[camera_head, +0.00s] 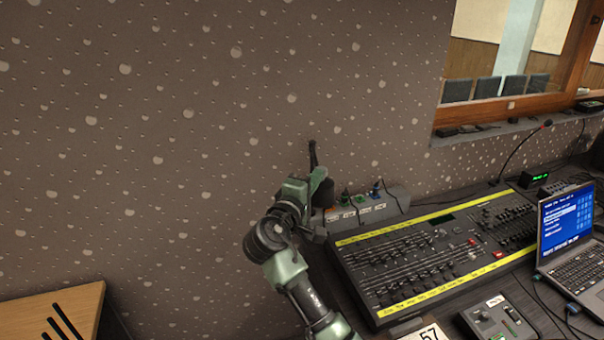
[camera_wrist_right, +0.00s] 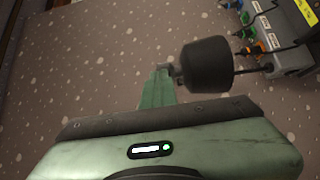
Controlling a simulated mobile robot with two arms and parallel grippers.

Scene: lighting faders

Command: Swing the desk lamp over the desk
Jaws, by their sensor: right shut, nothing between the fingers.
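The desk lamp shows as a dark, cup-shaped head (camera_head: 323,193) at the left end of the desk, close to the wall, with a short black piece (camera_head: 313,155) rising above it. In the right wrist view the black lamp head (camera_wrist_right: 207,64) is right of my fingers. My right gripper (camera_head: 300,186) is shut and empty at the left side of the lamp head. In the wrist view its green fingers (camera_wrist_right: 160,85) are against or very near the head; I cannot tell if they touch. My arm hides the lamp's lower part. My left gripper is not in view.
A lighting console (camera_head: 435,250) with yellow strips fills the desk right of my arm. A grey socket box (camera_head: 372,207) with plugs stands behind it. A laptop (camera_head: 570,235) and small fader box (camera_head: 500,320) are right. A wooden surface (camera_head: 50,312) is at lower left.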

